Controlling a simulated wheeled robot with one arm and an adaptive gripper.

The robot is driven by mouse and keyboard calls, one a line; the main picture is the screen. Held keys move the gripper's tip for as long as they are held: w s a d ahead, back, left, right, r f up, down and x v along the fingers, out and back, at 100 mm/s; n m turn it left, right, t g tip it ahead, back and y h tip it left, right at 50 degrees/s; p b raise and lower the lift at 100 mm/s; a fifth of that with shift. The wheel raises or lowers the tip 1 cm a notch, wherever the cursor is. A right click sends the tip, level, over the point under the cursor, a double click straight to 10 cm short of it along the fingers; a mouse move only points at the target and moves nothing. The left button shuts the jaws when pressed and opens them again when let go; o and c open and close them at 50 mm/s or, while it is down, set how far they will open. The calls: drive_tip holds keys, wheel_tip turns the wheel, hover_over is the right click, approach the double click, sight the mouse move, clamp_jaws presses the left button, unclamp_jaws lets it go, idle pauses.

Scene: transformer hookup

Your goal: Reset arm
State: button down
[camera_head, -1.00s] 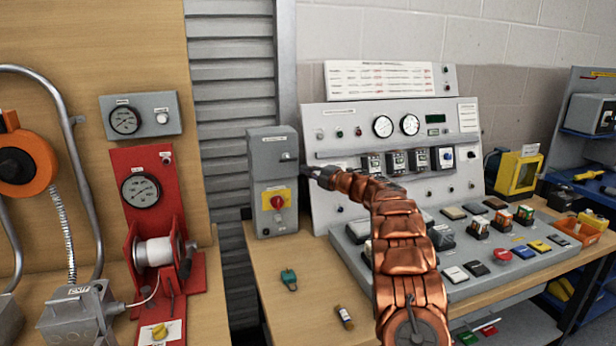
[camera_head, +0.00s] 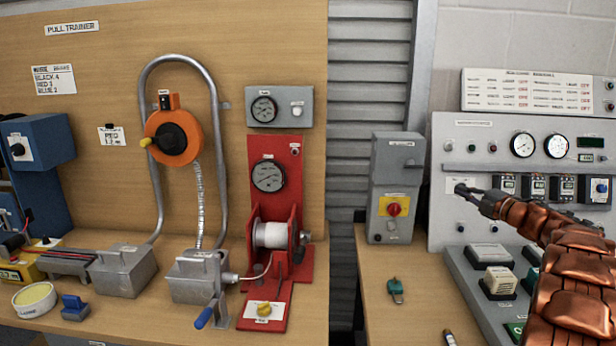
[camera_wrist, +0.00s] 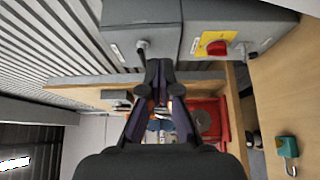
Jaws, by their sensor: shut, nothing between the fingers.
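My copper-coloured arm reaches in from the lower right of the head view. My gripper (camera_head: 462,190) is shut and empty, pointing left in front of the control panel (camera_head: 452,155). It is to the right of the grey switch box (camera_head: 397,165), which has a red knob on a yellow plate. In the wrist view my gripper (camera_wrist: 159,68) has its fingertips together, just below the grey switch box (camera_wrist: 208,22) in the picture. I cannot tell from these views how far apart they are.
A teal padlock-like item (camera_head: 396,287) lies on the right bench (camera_head: 375,262). A red winch stand (camera_head: 275,170) and an orange reel (camera_head: 172,138) stand on the left bench. A gap with grey shutter slats (camera_head: 370,90) separates the benches.

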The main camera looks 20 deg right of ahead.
drive_tip(key=w+a+r+m+h+p, duration=0.25)
drive_tip(key=w+r+m+h, duration=0.25)
drive_tip(key=r+m+h, duration=0.3)
drive_tip(key=s+a+r+m+g+h, duration=0.3)
drive_tip(key=a+m+g, duration=0.25)
drive_tip(key=a, duration=0.25)
drive_tip(key=s+a+f+m+g+y+p, duration=0.1)
drive_tip(key=s+a+f+m+g, duration=0.15)
drive_tip(key=s+a+f, duration=0.45)
drive_tip(key=s+a+f+m+g+y+p, duration=0.1)
drive_tip(key=s+a+f+m+g+y, duration=0.15)
drive_tip(key=s+a, duration=0.7)
drive_tip(key=s+a+f+m+g+y+p, duration=0.1)
drive_tip(key=s+a+f+m+g, duration=0.15)
drive_tip(key=s+a+f, duration=0.45)
drive_tip(key=s+a+f+g+y, duration=0.1)
drive_tip(key=s+a+g+y, duration=0.1)
drive_tip(key=s+a, duration=0.7)
drive_tip(key=s+a+f+n+g+y, duration=0.1)
drive_tip(key=s+a+g, duration=0.3)
drive_tip(key=s+a, duration=0.5)
drive_tip(key=s+f, duration=0.1)
drive_tip(key=s, duration=0.4)
drive_tip(key=shift+f+g+y+p, duration=0.15)
drive_tip(key=shift+g+y+p, duration=0.15)
drive_tip(key=shift+y+p, duration=0.1)
